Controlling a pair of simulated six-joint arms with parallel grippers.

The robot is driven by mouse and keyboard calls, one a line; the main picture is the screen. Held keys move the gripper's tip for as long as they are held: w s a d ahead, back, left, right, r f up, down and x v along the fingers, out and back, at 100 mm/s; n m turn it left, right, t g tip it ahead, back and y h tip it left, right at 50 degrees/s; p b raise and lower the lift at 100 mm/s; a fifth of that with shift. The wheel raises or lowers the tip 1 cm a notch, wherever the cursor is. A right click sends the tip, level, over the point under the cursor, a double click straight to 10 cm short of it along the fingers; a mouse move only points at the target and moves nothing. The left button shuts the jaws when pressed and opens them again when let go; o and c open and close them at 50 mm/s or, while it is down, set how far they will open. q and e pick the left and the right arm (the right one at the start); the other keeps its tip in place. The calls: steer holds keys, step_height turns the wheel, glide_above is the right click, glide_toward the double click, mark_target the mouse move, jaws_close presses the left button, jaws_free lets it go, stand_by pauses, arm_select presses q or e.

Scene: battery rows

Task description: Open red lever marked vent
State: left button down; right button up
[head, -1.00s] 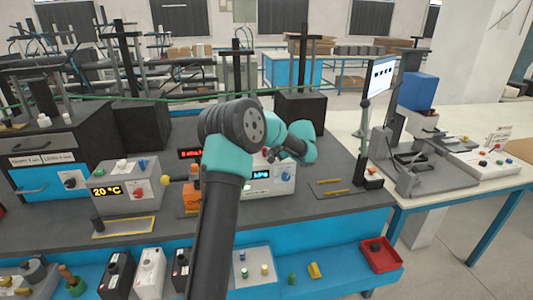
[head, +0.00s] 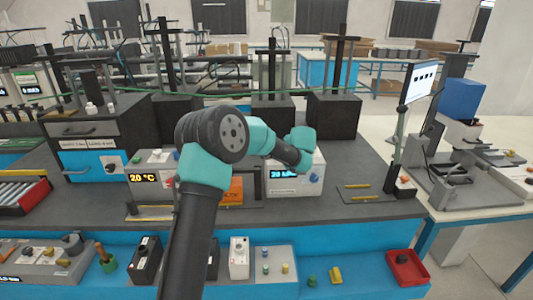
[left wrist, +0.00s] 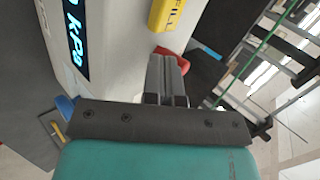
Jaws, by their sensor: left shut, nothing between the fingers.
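A pale grey box (head: 295,186) with a blue-lit display stands on the dark bench in the head view. In the left wrist view its display (left wrist: 73,40) reads kPa. A red part, seemingly the lever (left wrist: 174,57), shows there beside a yellow label (left wrist: 168,14) reading FILL. Most of it is hidden behind my left gripper (left wrist: 166,62), which is shut and empty. The fingers overlap the red part in the picture; I cannot tell whether they touch it. No vent marking is readable. My right gripper is not in view.
A blue knob (head: 314,178) is on the box front. An orange box (head: 232,190) and a temperature box (head: 150,163) stand to the left, partly behind my arm. A monitor stand (head: 405,150) is on the right. A red tray (head: 420,282) lies at the front right.

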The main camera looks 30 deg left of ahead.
arm_select(q)
steer(key=shift+w+d, duration=0.1)
steer(key=shift+d, duration=0.15)
steer(key=shift+w+d, duration=0.45)
steer(key=shift+w, duration=0.15)
steer(key=shift+d, duration=0.1)
steer(key=shift+s+d, duration=0.35)
steer(key=shift+d, duration=0.1)
steer(key=s+f+v, duration=0.1)
steer(key=v, duration=1.1)
steer(key=shift+s+d+f, duration=0.2)
steer(key=shift+d+f, duration=0.05)
